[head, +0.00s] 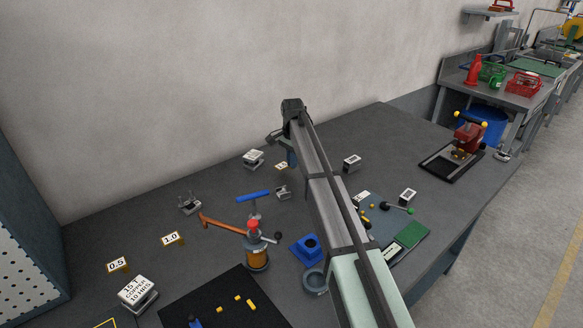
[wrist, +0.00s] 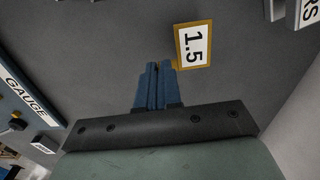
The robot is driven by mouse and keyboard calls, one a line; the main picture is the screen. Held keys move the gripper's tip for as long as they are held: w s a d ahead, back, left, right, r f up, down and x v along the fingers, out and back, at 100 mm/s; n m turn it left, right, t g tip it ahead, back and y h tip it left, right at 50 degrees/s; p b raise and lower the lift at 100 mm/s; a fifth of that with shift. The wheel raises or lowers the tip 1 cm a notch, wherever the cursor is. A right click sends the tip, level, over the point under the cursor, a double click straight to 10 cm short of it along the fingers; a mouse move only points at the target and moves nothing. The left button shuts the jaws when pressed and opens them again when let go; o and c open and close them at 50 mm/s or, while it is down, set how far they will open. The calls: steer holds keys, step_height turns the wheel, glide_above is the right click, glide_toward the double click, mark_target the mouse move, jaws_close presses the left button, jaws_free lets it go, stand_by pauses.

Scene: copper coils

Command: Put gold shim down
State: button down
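My gripper (wrist: 158,68) shows its two blue fingers close together in the wrist view, pointing down at the dark bench. I cannot make out a shim between them; a thin one could be hidden. A gold-edged plate marked 1.5 (wrist: 192,46) lies just beyond and right of the fingertips. In the head view my gripper (head: 291,158) is at the far part of the bench, just right of the 1.5 plate (head: 281,166). Small gold pieces (head: 238,297) lie on the black mat (head: 200,298).
Gold plates marked 1.0 (head: 172,239) and 0.5 (head: 117,265) lie to the left. Small metal blocks with white labels (head: 253,156) stand nearby. Bare bench (head: 225,185) surrounds the plates.

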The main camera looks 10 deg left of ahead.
step_height(320, 180, up, 7)
steer(key=shift+f, duration=0.2)
steer(key=shift+r, duration=0.2)
steer(key=s+a+r+n, duration=0.15)
steer(key=s+a, duration=0.45)
steer(key=a, duration=0.6)
steer(key=s+a+n, duration=0.3)
steer(key=s+a, duration=0.8)
steer(key=s, duration=0.5)
steer(key=s+d+f+m, duration=0.2)
steer(key=s+d+m, duration=0.1)
steer(key=s+m, duration=0.3)
steer(key=shift+n, duration=0.35)
steer(key=shift+s+f, duration=0.15)
steer(key=shift+f, duration=2.1)
steer(key=shift+s+f, duration=0.1)
steer(key=shift+f, duration=2.15)
